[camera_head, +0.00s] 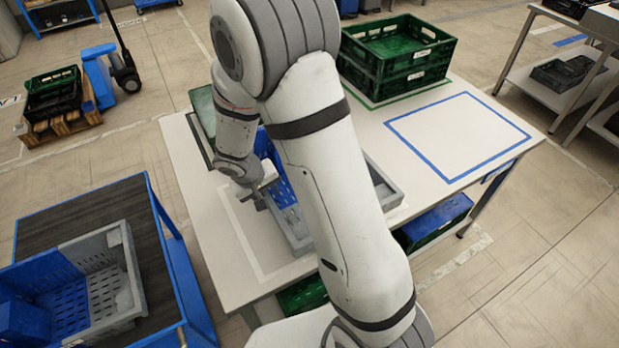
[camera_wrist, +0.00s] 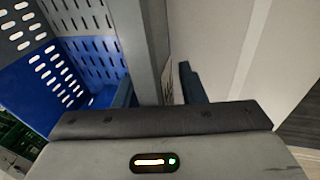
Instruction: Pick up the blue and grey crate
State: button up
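The blue and grey crate (camera_head: 388,196) sits on the white table, largely hidden behind my arm in the head view. Its grey rim shows on both sides of the arm, and part of a blue wall shows on the left. My gripper (camera_head: 260,198) is at the crate's left side. In the wrist view, my gripper (camera_wrist: 158,90) has one finger inside the crate and one outside. The grey crate wall (camera_wrist: 142,40) stands between them, with a visible gap to the outer finger. The gripper looks open around the wall.
Another blue and grey crate (camera_head: 122,290) lies on a blue-framed cart (camera_head: 160,215) at lower left. Stacked green crates (camera_head: 395,65) stand at the table's back. A blue taped rectangle (camera_head: 458,135) on the table's right is empty. A blue crate (camera_head: 436,222) sits under the table.

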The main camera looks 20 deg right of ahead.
grip_shut()
dwell(0.5)
